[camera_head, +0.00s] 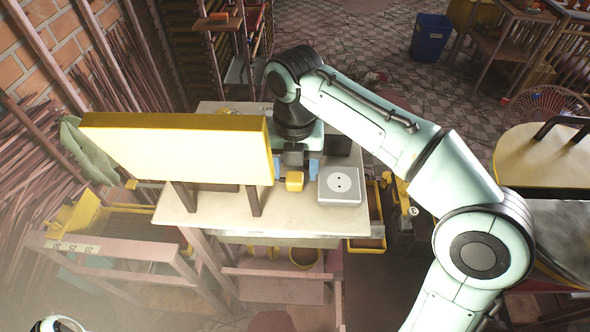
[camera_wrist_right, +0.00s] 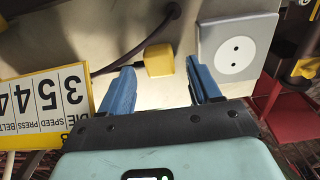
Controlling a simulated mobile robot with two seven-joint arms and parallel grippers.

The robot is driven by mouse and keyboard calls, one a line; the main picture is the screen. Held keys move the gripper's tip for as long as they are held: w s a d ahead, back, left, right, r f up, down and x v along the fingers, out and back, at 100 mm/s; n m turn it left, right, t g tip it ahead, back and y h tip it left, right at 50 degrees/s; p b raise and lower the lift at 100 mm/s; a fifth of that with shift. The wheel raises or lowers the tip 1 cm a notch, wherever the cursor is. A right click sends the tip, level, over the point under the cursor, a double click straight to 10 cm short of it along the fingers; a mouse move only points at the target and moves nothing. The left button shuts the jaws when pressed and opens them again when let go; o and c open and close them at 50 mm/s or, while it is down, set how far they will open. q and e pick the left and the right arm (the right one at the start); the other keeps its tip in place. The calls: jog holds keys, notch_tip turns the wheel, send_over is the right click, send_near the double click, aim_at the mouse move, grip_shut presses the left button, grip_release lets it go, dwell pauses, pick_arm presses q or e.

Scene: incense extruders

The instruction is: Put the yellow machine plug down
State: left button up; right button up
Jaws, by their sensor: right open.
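The yellow machine plug (camera_head: 294,181) lies on the pale tabletop (camera_head: 225,207), just left of a grey socket box (camera_head: 339,185). In the right wrist view the plug (camera_wrist_right: 159,60) sits just beyond and between the blue fingertips, with a dark cord running from its left side. The socket box (camera_wrist_right: 236,56) shows its round two-hole face, with nothing in it. My right gripper (camera_head: 294,170) is open, pointing down at the table, its fingers on either side of the plug with a visible gap.
A large yellow-edged board (camera_head: 180,150) stands on legs close to the left of my right gripper; its numbered face shows in the wrist view (camera_wrist_right: 50,98). A red tray (camera_wrist_right: 285,115) lies beyond the table's right edge. Bare tabletop lies in front of the plug.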

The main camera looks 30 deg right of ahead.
aim_at(295, 177)
pick_arm(q)
jog(key=w+r+p, duration=0.1)
jog(key=r+p, duration=0.1)
jog(key=r, duration=0.1)
jog(key=w+r+p, duration=0.1)
jog(key=shift+w+r, duration=0.3)
jog(key=shift+w, duration=0.05)
pick_arm(e)
notch_tip(295, 177, up, 11)
jog(key=shift+f, duration=0.2)
pick_arm(q)
jog(key=shift+s, duration=0.1)
